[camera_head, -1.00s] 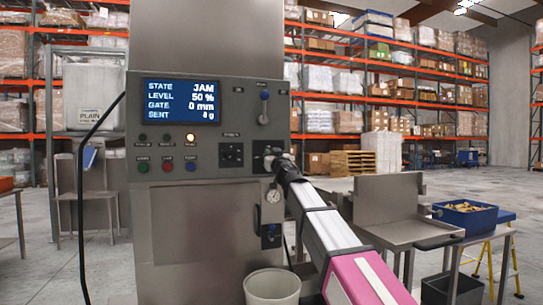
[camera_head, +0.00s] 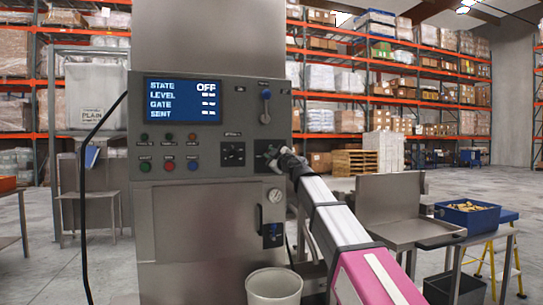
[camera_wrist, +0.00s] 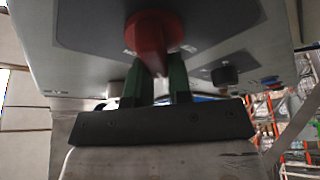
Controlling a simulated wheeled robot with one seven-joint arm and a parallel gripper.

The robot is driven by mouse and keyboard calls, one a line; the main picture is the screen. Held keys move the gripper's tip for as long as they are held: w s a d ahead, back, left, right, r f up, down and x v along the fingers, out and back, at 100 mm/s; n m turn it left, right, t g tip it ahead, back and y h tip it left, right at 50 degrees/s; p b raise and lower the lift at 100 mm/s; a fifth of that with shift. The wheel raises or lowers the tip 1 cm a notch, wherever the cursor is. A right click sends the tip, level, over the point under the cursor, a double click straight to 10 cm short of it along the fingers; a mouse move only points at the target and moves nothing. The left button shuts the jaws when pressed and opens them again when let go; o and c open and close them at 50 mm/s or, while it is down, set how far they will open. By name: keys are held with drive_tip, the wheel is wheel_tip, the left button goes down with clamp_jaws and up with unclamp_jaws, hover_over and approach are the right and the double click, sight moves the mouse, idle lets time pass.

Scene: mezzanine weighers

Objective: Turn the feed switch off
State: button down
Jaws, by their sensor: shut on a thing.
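The feed machine's grey control panel (camera_head: 225,100) fills the middle of the head view. Its blue display (camera_head: 182,101) reads STATE OFF, with dashes for level, gate and sent. In the wrist view, the red rotary switch (camera_wrist: 150,36) sits on the panel face. My gripper (camera_wrist: 160,72) is shut on the red switch, its two green fingers on either side of the switch's grip. In the head view my arm covers the switch, and my gripper (camera_head: 277,157) shows only partly at the panel's lower right.
A smaller black knob (camera_head: 233,154) is left of my gripper. Coloured buttons and lamps (camera_head: 168,164) sit under the display. A lever (camera_head: 265,105) is at the upper right. A white bucket (camera_head: 273,286) stands below; a blue bin (camera_head: 467,216) is at right.

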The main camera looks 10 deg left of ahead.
drive_tip(key=shift+s+a+f+n+g+h, duration=0.15)
drive_tip(key=shift+n+g, duration=0.35)
drive_tip(key=shift+n, duration=0.9)
drive_tip(key=shift+w+d+f+n+g+h, duration=0.15)
drive_tip(key=shift+n+g, duration=0.35)
drive_tip(key=shift+n, duration=0.9)
drive_tip(key=shift+s+a+f+n+g+h, duration=0.2)
drive_tip(key=shift+n+g, duration=0.3)
drive_tip(key=shift+n, duration=0.9)
drive_tip(key=shift+f, duration=0.1)
drive_tip(key=c, duration=1)
unclamp_jaws()
drive_tip(key=shift+c, duration=0.2)
drive_tip(key=v, duration=1)
drive_tip(key=shift+s+d, duration=0.2)
drive_tip(key=shift+d, duration=0.15)
